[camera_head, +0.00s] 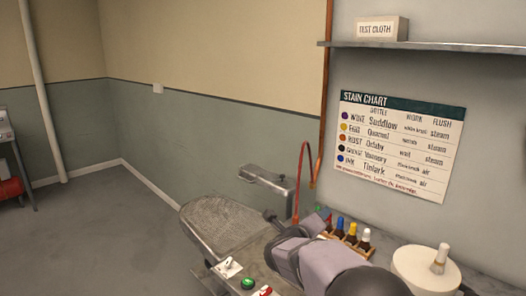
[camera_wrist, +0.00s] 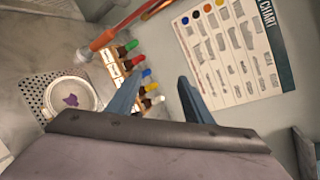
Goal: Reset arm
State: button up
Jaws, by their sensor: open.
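My gripper (camera_wrist: 160,78) is open in the wrist view, with its two blue-grey fingers apart and nothing between them. Beyond the left finger is a rack of bottles with green, red, blue, yellow and white caps (camera_wrist: 132,46); the finger hides part of it. In the head view, my arm reaches in from the bottom right, beside the wooden bottle rack (camera_head: 348,239). The gripper fingers cannot be made out clearly there.
A white round piece with a purple stain (camera_wrist: 71,99) lies on a perforated surface (camera_wrist: 36,92). A grey padded board (camera_head: 222,222) stands left of my arm. A white round container (camera_head: 425,272) is at right. The stain chart (camera_head: 398,148) hangs on the wall.

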jog(key=s+a+f+n+g+y+p, duration=0.1)
jog(key=s+a+f+n+g+y, duration=0.25)
jog(key=s+n, duration=0.5)
jog(key=s+a+f+n+g+y+p, duration=0.25)
jog(key=s+f+n+y, duration=0.3)
jog(key=n, duration=0.65)
jog(key=s+d+f+n+g, duration=0.1)
jog(key=s+f+n+g, duration=0.1)
jog(key=s, duration=0.6)
jog(key=s+d+f+n+g+h, duration=0.1)
jog(key=s+d+f+n+g, duration=0.1)
jog(key=s+n, duration=0.3)
jog(key=s+d+f+n+g, duration=0.2)
jog(key=s+n+g, duration=0.1)
jog(key=s, duration=1)
jog(key=shift+d+n+h, duration=0.25)
jog(key=shift+n+h, duration=0.15)
jog(key=shift+n, duration=0.05)
